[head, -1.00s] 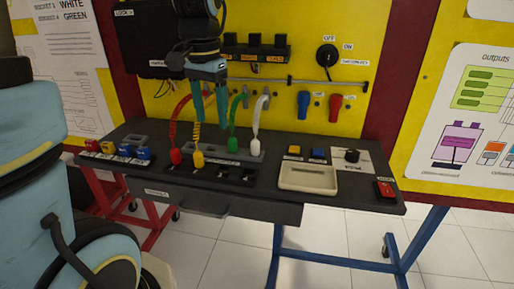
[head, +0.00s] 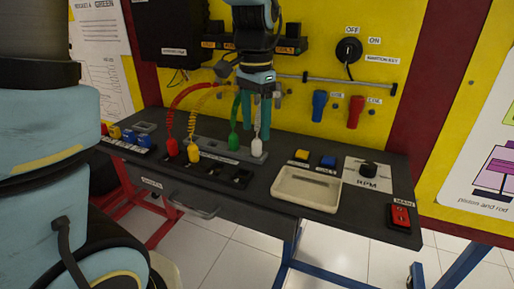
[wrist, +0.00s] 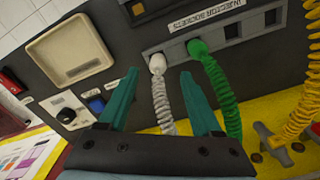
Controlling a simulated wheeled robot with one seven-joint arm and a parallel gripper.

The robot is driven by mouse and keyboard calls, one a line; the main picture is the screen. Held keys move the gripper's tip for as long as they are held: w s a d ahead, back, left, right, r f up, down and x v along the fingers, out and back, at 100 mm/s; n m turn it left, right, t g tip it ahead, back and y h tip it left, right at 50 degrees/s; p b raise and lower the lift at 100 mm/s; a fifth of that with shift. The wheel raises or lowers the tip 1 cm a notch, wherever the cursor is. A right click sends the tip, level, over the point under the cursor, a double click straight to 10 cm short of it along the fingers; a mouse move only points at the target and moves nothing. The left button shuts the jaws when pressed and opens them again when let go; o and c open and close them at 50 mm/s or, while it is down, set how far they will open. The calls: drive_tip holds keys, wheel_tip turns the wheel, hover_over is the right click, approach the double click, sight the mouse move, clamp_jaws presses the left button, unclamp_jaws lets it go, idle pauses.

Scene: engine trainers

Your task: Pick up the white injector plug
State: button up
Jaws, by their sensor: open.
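The white injector plug (head: 257,147) stands upright at the right end of the grey socket strip (head: 213,149), with its coiled white cord rising behind it. In the wrist view the white plug (wrist: 157,63) sits in the strip, ahead of and between my fingers. My gripper (head: 261,115) is open and above the white plug, its fingers apart around the white cord in the picture. Whether they touch the cord I cannot tell. In the wrist view the open fingers (wrist: 160,95) show nothing held. The green plug (head: 233,141) stands just left of the white one.
The red plug (head: 172,147) and yellow plug (head: 194,153) stand farther left. A cream tray (head: 307,207) lies in front at right. Yellow and blue buttons, an RPM knob (head: 368,170) and a red switch box (head: 401,217) are to the right. The yellow panel (head: 375,60) stands behind.

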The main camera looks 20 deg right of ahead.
sight(257, 139)
wheel_tip(257, 139, down, 5)
drive_tip(key=shift+s+d+r+p, duration=0.1)
drive_tip(key=shift+s+p, duration=0.05)
drive_tip(key=shift+p, duration=0.25)
drive_tip(key=shift+c, duration=0.4)
clamp_jaws()
